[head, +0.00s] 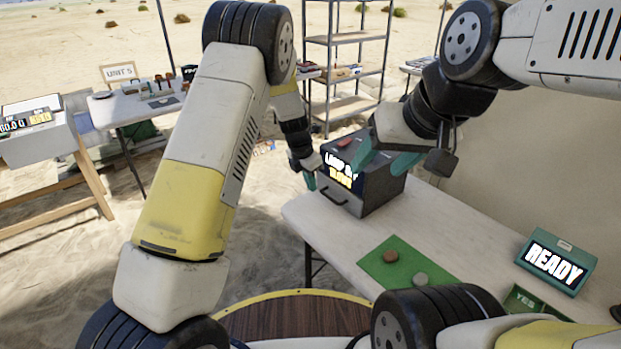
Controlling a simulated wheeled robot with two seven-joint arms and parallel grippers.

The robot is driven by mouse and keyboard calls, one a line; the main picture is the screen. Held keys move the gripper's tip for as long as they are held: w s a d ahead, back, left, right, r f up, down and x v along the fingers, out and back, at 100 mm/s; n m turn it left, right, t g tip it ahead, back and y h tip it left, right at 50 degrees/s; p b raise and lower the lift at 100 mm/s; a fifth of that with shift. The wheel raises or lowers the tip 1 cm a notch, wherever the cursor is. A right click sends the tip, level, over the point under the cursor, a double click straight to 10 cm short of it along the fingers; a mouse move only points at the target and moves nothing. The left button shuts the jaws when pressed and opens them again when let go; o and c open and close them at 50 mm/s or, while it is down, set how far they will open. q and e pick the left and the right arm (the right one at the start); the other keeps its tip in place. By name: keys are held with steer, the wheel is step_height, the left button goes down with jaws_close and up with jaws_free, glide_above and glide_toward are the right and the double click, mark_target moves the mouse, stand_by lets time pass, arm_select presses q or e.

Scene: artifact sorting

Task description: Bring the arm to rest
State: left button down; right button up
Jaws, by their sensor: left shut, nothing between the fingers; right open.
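My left arm reaches forward from the lower left. Its gripper (309,181) has teal fingertips, is shut and empty, and hangs close to the left side of a dark box (384,188). I cannot tell whether it touches the box. My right arm comes in from the upper right. Its gripper (384,160) is open, with teal fingers spread over the top and front of the dark box, partly hiding its lit label. The box stands on the pale table (330,222) and has a handle on its front.
A small red piece (344,141) is on top of the box. A green mat (385,268) with two small discs lies nearer. A teal READY sign (556,263) and a green YES sign (526,303) stand at right. Shelving (345,38) and a side table (125,108) are behind.

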arm_select(q)
steer(key=s+a+r+m+t+h, duration=0.1)
steer(key=s+a+r+m, duration=0.3)
steer(key=r, duration=0.3)
steer(key=s+a+r+m, duration=0.3)
steer(key=s+r+m, duration=0.1)
steer(key=r, duration=0.4)
steer(key=s+a+r+m+t+h, duration=0.1)
steer(key=s+a+r+m, duration=0.3)
steer(key=r, duration=0.3)
steer(key=s+a+r+m+t, duration=0.1)
steer(key=s+a+r+m, duration=0.1)
steer(key=s+m, duration=0.2)
steer(key=s+a+r+m+y, duration=0.1)
steer(key=s+m, duration=0.4)
steer(key=s, duration=0.5)
steer(key=s+a+r+m+t+y, duration=0.1)
steer(key=s+a+r+m, duration=0.2)
steer(key=s+a+m, duration=0.2)
steer(key=shift+s+t, duration=0.3)
steer(key=shift+s, duration=0.75)
